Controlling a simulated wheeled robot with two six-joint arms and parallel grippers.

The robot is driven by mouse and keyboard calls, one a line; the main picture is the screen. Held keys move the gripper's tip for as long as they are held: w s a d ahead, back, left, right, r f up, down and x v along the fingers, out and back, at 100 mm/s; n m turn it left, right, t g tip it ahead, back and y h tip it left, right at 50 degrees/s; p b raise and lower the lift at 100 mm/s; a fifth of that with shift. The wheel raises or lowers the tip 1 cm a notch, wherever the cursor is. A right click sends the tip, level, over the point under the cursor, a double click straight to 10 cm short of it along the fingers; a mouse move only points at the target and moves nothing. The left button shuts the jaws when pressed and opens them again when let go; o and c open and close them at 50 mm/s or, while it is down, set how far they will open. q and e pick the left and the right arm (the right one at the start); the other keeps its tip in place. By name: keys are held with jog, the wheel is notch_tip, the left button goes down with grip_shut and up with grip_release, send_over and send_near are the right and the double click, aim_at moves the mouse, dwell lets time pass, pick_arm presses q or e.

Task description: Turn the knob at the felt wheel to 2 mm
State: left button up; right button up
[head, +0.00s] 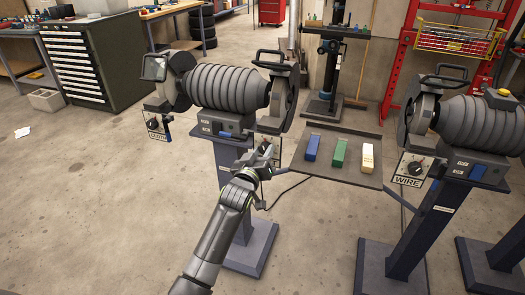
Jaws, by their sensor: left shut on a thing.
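Two bench grinders stand on pedestals. The left grinder (228,88) has a small dial plate under each wheel. The plate under its right wheel (284,88) is mostly covered by my left gripper (262,160), so its label, knob and scale cannot be read. By its place this is the felt wheel's knob, and my left gripper is shut on it. The plate at the left wheel reads CLOTH (157,138) and has a dark knob (153,124). The right grinder's plate reads WIRE (407,182), with its own knob (415,168). My right gripper is not in view.
A grey tray (333,173) with a blue block (312,147), a green block (341,153) and a cream block (368,158) lies between the grinders, just right of my left gripper. A dark drawer cabinet (90,68) stands at the back left. The floor at left is open.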

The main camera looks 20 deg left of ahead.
pick_arm(q)
jog(key=n, duration=0.4)
jog(key=shift+n, duration=0.4)
jog(key=n, duration=0.3)
jog(key=shift+a+f+n, duration=0.1)
jog(key=shift+n, duration=2.1)
jog(key=o, duration=1)
jog(key=shift+c, duration=0.2)
